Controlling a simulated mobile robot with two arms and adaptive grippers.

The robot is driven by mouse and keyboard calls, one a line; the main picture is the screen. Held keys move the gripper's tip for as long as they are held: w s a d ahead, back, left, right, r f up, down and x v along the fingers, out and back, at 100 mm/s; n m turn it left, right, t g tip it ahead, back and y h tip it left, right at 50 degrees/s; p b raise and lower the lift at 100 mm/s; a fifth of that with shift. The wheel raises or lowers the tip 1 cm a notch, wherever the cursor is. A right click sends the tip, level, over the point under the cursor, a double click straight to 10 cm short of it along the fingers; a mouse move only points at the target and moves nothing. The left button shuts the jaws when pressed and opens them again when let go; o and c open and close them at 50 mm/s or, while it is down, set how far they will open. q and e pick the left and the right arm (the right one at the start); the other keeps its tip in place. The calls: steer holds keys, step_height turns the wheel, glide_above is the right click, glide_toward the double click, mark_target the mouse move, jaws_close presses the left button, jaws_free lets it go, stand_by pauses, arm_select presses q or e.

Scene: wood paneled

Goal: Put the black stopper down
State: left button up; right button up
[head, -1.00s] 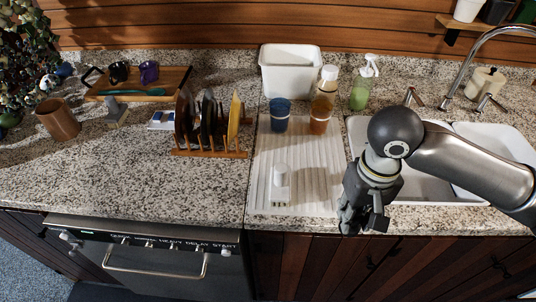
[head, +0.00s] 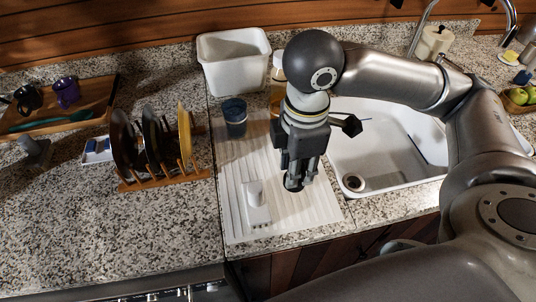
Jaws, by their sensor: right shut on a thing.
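My right gripper (head: 296,184) points down over the right part of the white ribbed drainboard (head: 317,208). It is shut on the black stopper (head: 293,183), a small dark piece showing low between the fingertips. The fingers cover much of it. The stopper is at or just above the drainboard; I cannot tell whether it touches. My left gripper is not in view.
A white dispenser-like object (head: 256,204) lies on the drainboard just left of the gripper. A blue cup (head: 235,117) and white bin (head: 233,62) stand behind. A plate rack (head: 164,178) is at left, the white sink (head: 400,165) at right.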

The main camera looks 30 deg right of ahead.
steer(key=w+f, duration=0.3)
steer(key=w, duration=0.1)
steer(key=w+f+p, duration=0.1)
steer(key=w+f, duration=0.2)
steer(key=w, duration=0.1)
steer(key=w+d+f, duration=0.1)
steer(key=w+f, duration=0.2)
steer(key=w, duration=0.1)
steer(key=shift+d+f+p, duration=0.1)
steer(key=shift+p, duration=0.2)
step_height(320, 180, down, 2)
steer(key=shift+s+f+p, duration=0.1)
steer(key=shift+f+p, duration=0.05)
steer(key=shift+p, duration=0.35)
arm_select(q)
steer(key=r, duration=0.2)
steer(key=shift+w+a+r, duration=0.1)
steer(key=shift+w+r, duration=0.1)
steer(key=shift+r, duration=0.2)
arm_select(e)
steer(key=shift+f, duration=0.35)
steer(key=shift+f, duration=0.1)
steer(key=o, duration=1.1)
steer(key=shift+c, duration=0.2)
